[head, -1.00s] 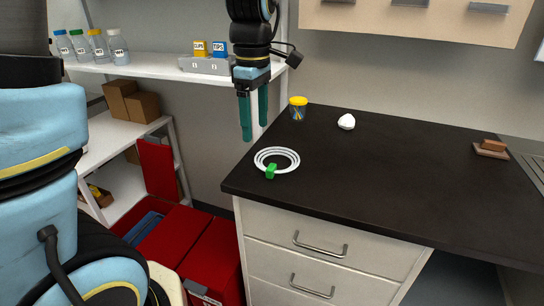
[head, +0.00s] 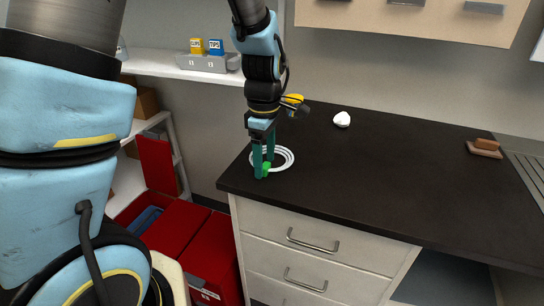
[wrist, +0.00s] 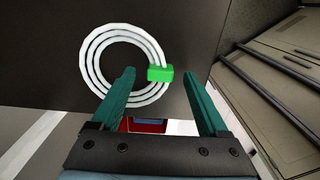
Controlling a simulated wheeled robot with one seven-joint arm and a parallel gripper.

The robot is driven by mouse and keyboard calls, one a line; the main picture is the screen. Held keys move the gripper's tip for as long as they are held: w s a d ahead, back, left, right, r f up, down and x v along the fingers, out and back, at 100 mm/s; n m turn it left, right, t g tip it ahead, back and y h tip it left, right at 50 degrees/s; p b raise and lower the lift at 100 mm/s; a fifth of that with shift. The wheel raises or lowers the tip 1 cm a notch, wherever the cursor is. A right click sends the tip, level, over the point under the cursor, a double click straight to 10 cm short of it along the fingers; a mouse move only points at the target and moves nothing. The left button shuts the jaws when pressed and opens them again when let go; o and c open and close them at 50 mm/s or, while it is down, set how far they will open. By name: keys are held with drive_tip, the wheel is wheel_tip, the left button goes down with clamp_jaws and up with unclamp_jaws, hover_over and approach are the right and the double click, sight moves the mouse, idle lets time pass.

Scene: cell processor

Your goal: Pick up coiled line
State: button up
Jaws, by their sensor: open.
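The coiled line (head: 289,155) is a set of white rings lying flat on the dark counter near its left corner. It has a green block (head: 265,168) on its near side. In the wrist view the white coil (wrist: 90,62) is at upper left, and the green block (wrist: 160,73) on it lies between the lines of the fingers, ahead of the tips. My gripper (head: 264,174) has green fingers, is open and empty, and is low over the block. The wrist view also shows my gripper (wrist: 159,73) with its fingers apart. Contact with the counter is unclear.
A yellow-lidded container (head: 293,99) is partly hidden behind my arm. A white lump (head: 342,119) and a brown block on a tray (head: 485,146) stand farther right. The counter's front edge (head: 330,227) is close. Red bins (head: 178,232) stand at lower left. Mid-counter is clear.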

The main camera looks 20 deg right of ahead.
drive_tip(key=shift+f, duration=0.15)
clamp_jaws()
idle(0.5)
